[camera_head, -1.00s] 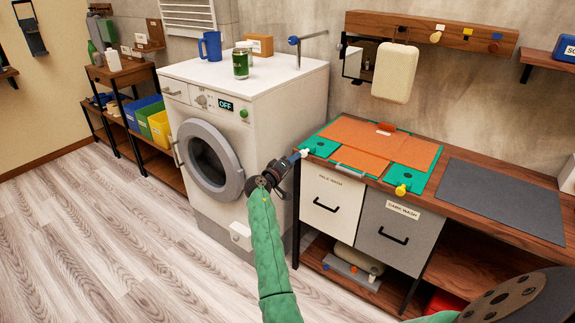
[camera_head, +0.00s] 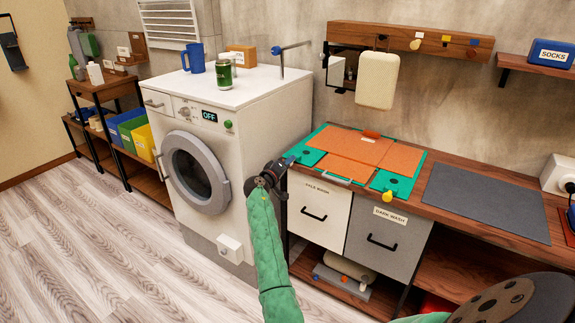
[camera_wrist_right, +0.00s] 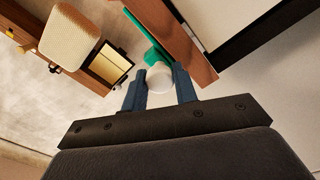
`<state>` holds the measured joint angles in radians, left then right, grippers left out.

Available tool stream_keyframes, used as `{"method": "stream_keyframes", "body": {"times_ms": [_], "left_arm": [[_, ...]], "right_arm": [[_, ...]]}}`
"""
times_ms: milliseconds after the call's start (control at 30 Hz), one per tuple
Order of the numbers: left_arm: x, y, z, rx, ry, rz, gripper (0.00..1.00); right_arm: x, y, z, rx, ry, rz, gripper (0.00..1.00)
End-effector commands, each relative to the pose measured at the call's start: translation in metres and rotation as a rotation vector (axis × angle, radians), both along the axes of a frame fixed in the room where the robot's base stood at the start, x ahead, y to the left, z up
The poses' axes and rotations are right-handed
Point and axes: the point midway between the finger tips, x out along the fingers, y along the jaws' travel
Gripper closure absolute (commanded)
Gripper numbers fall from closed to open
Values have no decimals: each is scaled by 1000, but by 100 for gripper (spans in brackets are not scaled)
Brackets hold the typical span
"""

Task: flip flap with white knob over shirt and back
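The green folding board (camera_head: 310,157) lies flat on the wooden counter, with its left flap by my right gripper. An orange shirt (camera_head: 360,147) is spread over it, leaving green parts bare at the left and front right. My right gripper (camera_head: 286,163) is at the board's left corner. In the right wrist view the white knob (camera_wrist_right: 159,77) sits between its fingertips (camera_wrist_right: 160,88), beside the green flap edge (camera_wrist_right: 148,40). I cannot tell whether the fingers press on it. In the head view the knob is hidden at the gripper. My left gripper is not in view.
A yellow knob (camera_head: 388,195) is at the board's front right. A dark mat (camera_head: 480,200) lies to the right on the counter. The washing machine (camera_head: 260,100) stands close left. A beige padded item (camera_head: 376,82) hangs from the wall rail above the board.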

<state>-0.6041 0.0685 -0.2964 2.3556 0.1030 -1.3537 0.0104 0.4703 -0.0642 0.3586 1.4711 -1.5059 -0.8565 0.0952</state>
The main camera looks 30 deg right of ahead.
Motion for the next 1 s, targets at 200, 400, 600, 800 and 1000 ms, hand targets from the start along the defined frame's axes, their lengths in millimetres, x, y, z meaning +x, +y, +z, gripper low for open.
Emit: {"method": "stream_keyframes", "body": {"times_ms": [200, 400, 600, 800, 1000], "left_arm": [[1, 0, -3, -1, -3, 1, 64], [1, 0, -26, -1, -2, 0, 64], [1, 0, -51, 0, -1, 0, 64], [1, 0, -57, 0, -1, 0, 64], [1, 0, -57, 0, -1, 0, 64]], "right_arm": [[0, 0, -1, 2, -7, -1, 89], [-1, -1, 0, 32, -82, -1, 89], [-2, -1, 8, 80, -194, -1, 89], [-2, -1, 18, 104, -249, -1, 89], [-2, -1, 18, 104, -249, -1, 89]]}}
